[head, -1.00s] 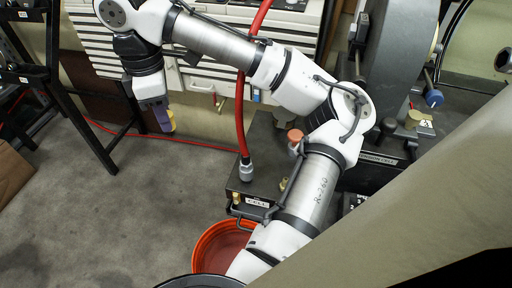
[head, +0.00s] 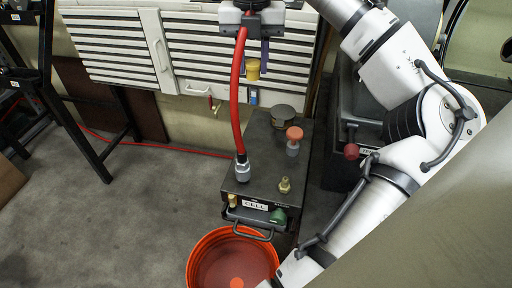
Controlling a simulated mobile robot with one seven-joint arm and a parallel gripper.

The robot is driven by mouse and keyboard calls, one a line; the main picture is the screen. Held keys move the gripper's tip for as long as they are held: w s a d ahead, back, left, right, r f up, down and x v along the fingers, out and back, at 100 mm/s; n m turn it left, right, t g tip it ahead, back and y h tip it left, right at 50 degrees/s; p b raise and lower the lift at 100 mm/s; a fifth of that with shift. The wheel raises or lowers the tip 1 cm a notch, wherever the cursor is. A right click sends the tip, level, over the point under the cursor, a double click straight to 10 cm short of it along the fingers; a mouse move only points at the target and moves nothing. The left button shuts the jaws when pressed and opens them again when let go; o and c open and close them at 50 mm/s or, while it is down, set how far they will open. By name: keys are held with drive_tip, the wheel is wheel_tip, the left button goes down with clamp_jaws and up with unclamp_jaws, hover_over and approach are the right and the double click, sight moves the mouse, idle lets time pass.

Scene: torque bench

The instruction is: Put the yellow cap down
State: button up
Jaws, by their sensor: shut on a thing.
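My gripper (head: 254,60) hangs at the top centre of the head view, pointing down. It is shut on the yellow cap (head: 252,73), which shows at its fingertips. The cap appears in front of the white cabinet and above the back of the dark box labelled CELL (head: 262,165); its exact height is hard to tell.
The red hose (head: 236,95) rises from a fitting on the box. An orange-topped post (head: 294,136), a dark round knob (head: 283,113) and a brass fitting (head: 284,185) stand on it. An orange bucket (head: 203,247) stands in front. The grey floor (head: 120,220) at left is clear.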

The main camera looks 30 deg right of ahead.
drive_tip(key=shift+s+d, duration=0.1)
drive_tip(key=shift+d, duration=0.2)
drive_tip(key=shift+n, duration=0.3)
wheel_tip(320, 180, down, 20)
drive_tip(key=shift+r+b, duration=0.1)
drive_tip(key=shift+b, duration=0.3)
drive_tip(key=o, duration=1)
wheel_tip(320, 180, up, 12)
